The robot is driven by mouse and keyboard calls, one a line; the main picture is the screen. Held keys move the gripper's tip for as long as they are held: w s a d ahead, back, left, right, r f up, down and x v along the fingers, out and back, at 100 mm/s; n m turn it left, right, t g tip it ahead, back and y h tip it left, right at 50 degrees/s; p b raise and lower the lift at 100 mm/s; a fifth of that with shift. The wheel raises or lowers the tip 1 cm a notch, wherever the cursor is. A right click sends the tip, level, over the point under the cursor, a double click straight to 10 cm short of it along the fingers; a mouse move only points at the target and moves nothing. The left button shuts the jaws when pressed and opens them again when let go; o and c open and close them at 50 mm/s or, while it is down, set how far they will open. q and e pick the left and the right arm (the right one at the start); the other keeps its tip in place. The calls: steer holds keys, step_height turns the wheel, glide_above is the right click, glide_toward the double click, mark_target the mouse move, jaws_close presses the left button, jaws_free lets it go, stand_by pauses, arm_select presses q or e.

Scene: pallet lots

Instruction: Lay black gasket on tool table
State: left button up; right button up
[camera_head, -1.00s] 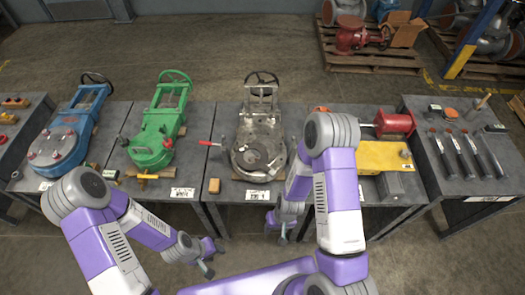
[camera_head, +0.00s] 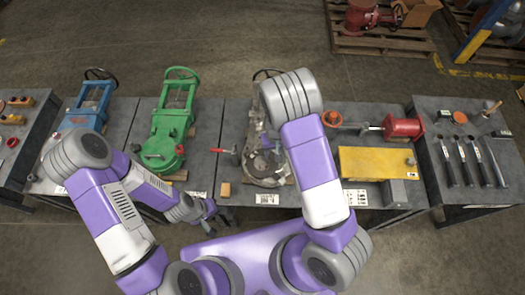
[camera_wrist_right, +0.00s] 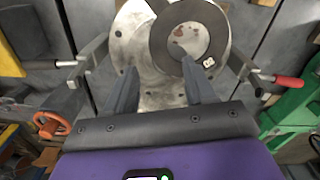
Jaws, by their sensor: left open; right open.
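The black gasket (camera_wrist_right: 162,42) is a flat dark ring lying on the round metal flange (camera_wrist_right: 131,45) of the grey valve (camera_head: 280,178). My right gripper (camera_wrist_right: 157,84) is open and empty, with its fingers pointing at the flange; one fingertip overlaps the ring's near edge in the picture, and I cannot tell whether it touches. In the head view my right arm hides that gripper and part of the valve. The tool table (camera_head: 440,197) is at the far right, with several dark-handled tools on it. My left gripper (camera_head: 222,216) is open and empty in front of the tables.
A green valve (camera_head: 165,140) and a blue valve (camera_head: 90,108) stand on tables to the left. A red-handled tool (camera_wrist_right: 287,81) sits beside the flange.

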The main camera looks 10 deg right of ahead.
mark_target(273, 157)
steer(key=shift+w+f, duration=0.55)
steer(key=shift+f, duration=0.2)
arm_select(q)
steer(key=shift+w+f+b, duration=0.2)
steer(key=shift+f+b, duration=0.5)
steer(key=shift+b, duration=0.05)
arm_select(e)
steer(key=shift+s+f, duration=0.1)
steer(key=shift+f, duration=2.9)
arm_select(q)
steer(key=shift+f, duration=0.15)
arm_select(e)
steer(key=shift+f, duration=0.15)
steer(key=shift+c, duration=0.3)
jaws_close()
